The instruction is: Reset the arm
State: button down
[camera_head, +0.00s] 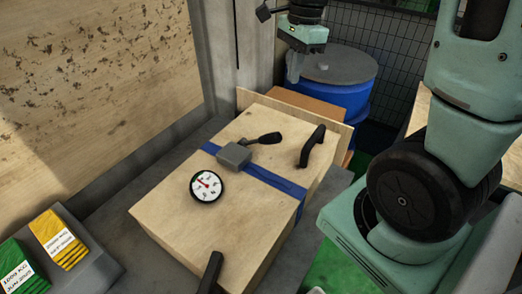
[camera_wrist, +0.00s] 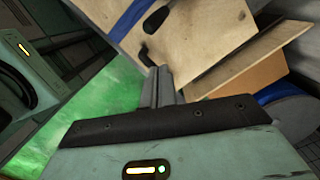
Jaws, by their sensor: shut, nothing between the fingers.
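My gripper (camera_head: 292,76) hangs at the top of the head view, above and in front of a blue drum. Its fingers point down and hold nothing. In the wrist view the two fingers (camera_wrist: 160,72) lie together, with the wooden box beyond them. My gripper looks apart from the box and its handles. The upper links of my arm between shoulder and gripper are partly out of the head view.
A wooden box (camera_head: 175,222) with a blue strap (camera_head: 279,183), round dial (camera_head: 206,186), black lever (camera_head: 265,139) and black handle (camera_head: 312,147) fills the middle. A blue drum (camera_head: 347,95) stands behind. Yellow and green blocks (camera_head: 58,238) lie at lower left. Green floor (camera_wrist: 95,110) is clear.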

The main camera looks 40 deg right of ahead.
jog(key=s+a+f+n+b, duration=0.2)
jog(key=s+a+f+n, duration=0.1)
jog(key=a+n, duration=0.45)
jog(key=s+a+f+n+b, duration=0.1)
jog(key=s+a+f+n, duration=0.1)
jog(key=a+n, duration=0.55)
jog(key=s+a+f+n+b, duration=0.2)
jog(key=s+a+f+n, duration=0.2)
jog(key=s+a+n, duration=0.7)
jog(key=shift+s+a+f+n+h, duration=0.3)
jog(key=shift+s+n, duration=0.2)
jog(key=shift+n, duration=0.3)
